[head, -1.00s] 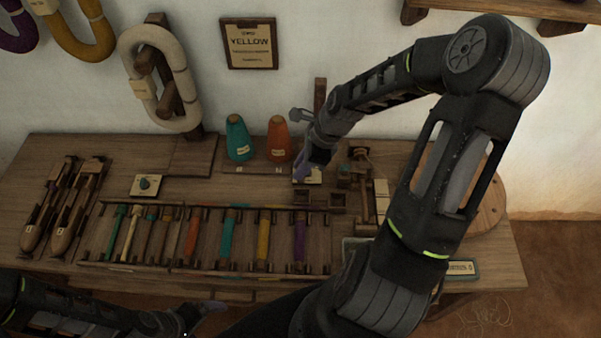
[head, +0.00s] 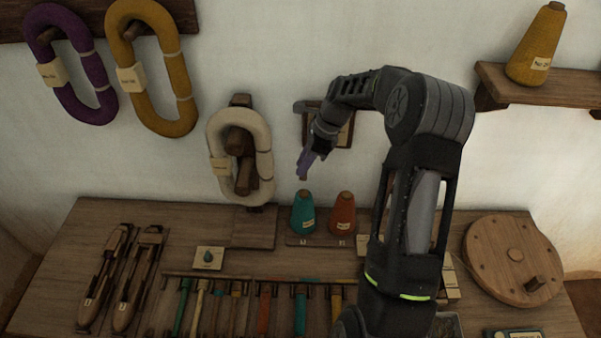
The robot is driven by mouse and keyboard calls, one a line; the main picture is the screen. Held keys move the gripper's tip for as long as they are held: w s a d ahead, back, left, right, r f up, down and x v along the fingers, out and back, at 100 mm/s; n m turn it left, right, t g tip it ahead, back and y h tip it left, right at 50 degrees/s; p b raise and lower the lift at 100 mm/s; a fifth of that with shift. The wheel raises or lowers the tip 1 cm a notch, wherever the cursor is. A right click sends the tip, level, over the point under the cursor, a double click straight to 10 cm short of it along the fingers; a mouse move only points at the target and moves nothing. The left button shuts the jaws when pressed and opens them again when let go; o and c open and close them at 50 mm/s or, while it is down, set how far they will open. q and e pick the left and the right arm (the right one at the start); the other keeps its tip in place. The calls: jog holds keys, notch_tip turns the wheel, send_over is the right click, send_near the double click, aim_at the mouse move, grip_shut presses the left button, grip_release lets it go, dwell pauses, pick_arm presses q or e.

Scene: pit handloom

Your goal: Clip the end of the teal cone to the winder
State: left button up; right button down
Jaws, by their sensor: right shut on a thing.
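The teal cone (head: 303,214) stands upright on the bench beside the orange cone (head: 342,215). My right gripper (head: 306,165) is in front of the wall, just above the teal cone's tip in the picture. It is shut on a small purple thing with a tan end (head: 303,177); what this is I cannot tell. No yarn end from the teal cone can be made out. A round wooden wheel (head: 490,256) with a peg lies at the right; whether it belongs to the winder is unclear. My right arm hides the bench between wheel and cones. My left gripper is out of view.
Several coloured sticks lie in a rack (head: 250,279) at the front. Two wooden shuttles (head: 139,278) lie at the left. A cream hank (head: 265,165) hangs behind. A yellow cone (head: 537,45) stands on the right shelf (head: 560,92).

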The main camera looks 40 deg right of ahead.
aim_at(304, 179)
jog(key=shift+s, duration=0.1)
jog(key=shift+f, duration=0.1)
jog(key=shift+f+b, duration=2)
jog(key=shift+f, duration=0.55)
notch_tip(304, 179, up, 5)
jog(key=p, duration=0.4)
